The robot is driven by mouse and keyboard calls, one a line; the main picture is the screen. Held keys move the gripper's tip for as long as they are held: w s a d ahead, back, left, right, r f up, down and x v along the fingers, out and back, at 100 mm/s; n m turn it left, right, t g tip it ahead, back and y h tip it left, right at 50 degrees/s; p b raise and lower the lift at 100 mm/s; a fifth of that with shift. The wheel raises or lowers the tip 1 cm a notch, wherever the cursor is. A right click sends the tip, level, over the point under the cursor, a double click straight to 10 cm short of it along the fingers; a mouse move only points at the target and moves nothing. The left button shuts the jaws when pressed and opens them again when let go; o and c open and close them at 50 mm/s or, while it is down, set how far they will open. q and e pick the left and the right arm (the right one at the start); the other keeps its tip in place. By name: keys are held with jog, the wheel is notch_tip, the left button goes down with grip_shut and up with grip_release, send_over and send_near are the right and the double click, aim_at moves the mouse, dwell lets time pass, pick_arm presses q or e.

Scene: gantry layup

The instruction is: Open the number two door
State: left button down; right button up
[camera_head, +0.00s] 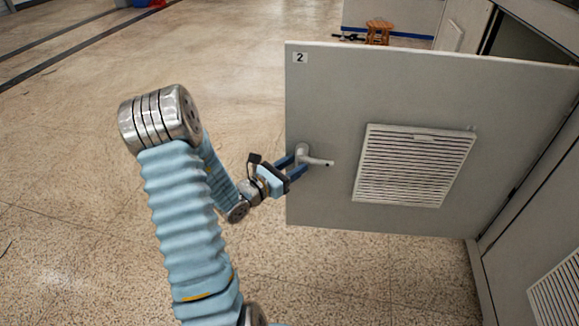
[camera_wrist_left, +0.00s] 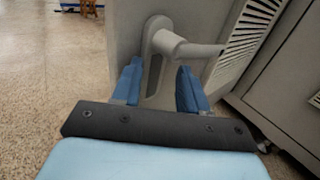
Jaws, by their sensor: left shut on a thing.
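The number two door (camera_head: 330,100) is a grey panel with a "2" label at its top left and a louvred vent. It stands swung out from the cabinet, hinged at the right. Its lever handle (camera_head: 318,161) is near the left edge. My left gripper (camera_head: 293,165) is at the handle, with its blue fingers shut on it. In the left wrist view the handle (camera_wrist_left: 188,48) shows between the two blue fingers (camera_wrist_left: 155,88), its lever pointing right. My right gripper is not in view.
The cabinet opening is behind the door at the right, with another vented grey panel (camera_head: 520,250) at lower right. A wooden stool (camera_head: 378,32) stands far behind the door. The speckled floor (camera_head: 90,90) to the left is clear.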

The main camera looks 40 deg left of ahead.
pick_arm(q)
jog(key=d, duration=0.1)
jog(key=d+h, duration=0.1)
jog(key=shift+w+d+m, duration=0.35)
jog(key=shift+d+m, duration=0.05)
jog(key=shift+c, duration=2.3)
grip_release()
jog(key=shift+w+d, duration=0.1)
jog(key=shift+w, duration=0.05)
jog(key=shift+s, duration=0.4)
jog(key=shift+c, duration=0.6)
jog(key=s+a, duration=0.1)
jog(key=s, duration=0.3)
jog(key=s+a, duration=0.1)
jog(key=s, duration=0.3)
jog(key=s+a, duration=0.1)
jog(key=s, duration=0.4)
jog(key=shift+s, duration=0.1)
jog(key=shift+c, duration=0.5)
